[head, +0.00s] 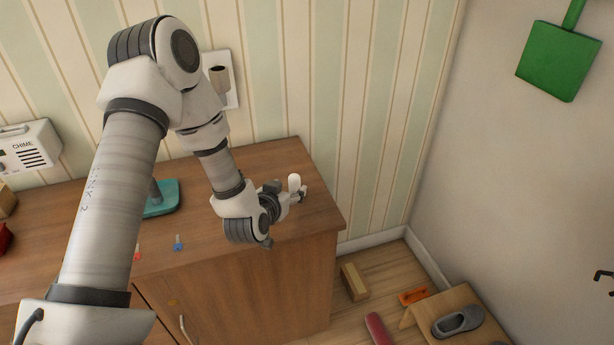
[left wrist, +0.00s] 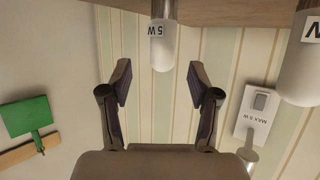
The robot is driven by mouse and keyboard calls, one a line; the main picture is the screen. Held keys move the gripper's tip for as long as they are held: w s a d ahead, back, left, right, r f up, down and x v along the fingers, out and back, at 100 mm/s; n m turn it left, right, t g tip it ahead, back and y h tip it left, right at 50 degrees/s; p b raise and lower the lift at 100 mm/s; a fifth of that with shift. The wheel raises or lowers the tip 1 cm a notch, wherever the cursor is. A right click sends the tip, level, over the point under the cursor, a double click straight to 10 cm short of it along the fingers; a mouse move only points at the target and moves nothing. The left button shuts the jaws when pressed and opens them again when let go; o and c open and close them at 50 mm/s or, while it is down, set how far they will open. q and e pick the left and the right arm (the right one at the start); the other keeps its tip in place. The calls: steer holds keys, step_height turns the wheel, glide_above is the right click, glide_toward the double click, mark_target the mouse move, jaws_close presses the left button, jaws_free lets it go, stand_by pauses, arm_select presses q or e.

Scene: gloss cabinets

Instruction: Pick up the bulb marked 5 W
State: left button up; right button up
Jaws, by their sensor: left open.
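In the head view my left gripper (head: 296,196) is low over the right end of the cabinet top, at a white bulb (head: 294,183). The fingers are small there, so contact cannot be judged. My right gripper is not in view.
A second white bulb (left wrist: 300,70) stands beside it, its label cut off. A wall plate (left wrist: 255,118) reads MAX 5 W. The cabinet top (head: 300,222) ends at the right. A teal base (head: 161,198) stands behind my arm. A green dustpan (left wrist: 27,116) hangs on the wall.

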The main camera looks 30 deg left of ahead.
mark_target(292, 183)
arm_select(q)
steer(key=shift+w+a+p, duration=0.25)
steer(key=shift+w, duration=0.35)
steer(key=shift+w+a+p, duration=0.2)
steer(key=shift+w+p, duration=0.05)
steer(key=shift+w, duration=0.35)
steer(key=x, duration=0.4)
steer(key=shift+s+f, duration=0.1)
steer(key=shift+f, duration=0.2)
steer(key=shift+s+d+r, duration=0.1)
steer(key=shift+s, duration=0.05)
steer(key=shift+s+r, duration=0.15)
steer(key=c, duration=1.1)
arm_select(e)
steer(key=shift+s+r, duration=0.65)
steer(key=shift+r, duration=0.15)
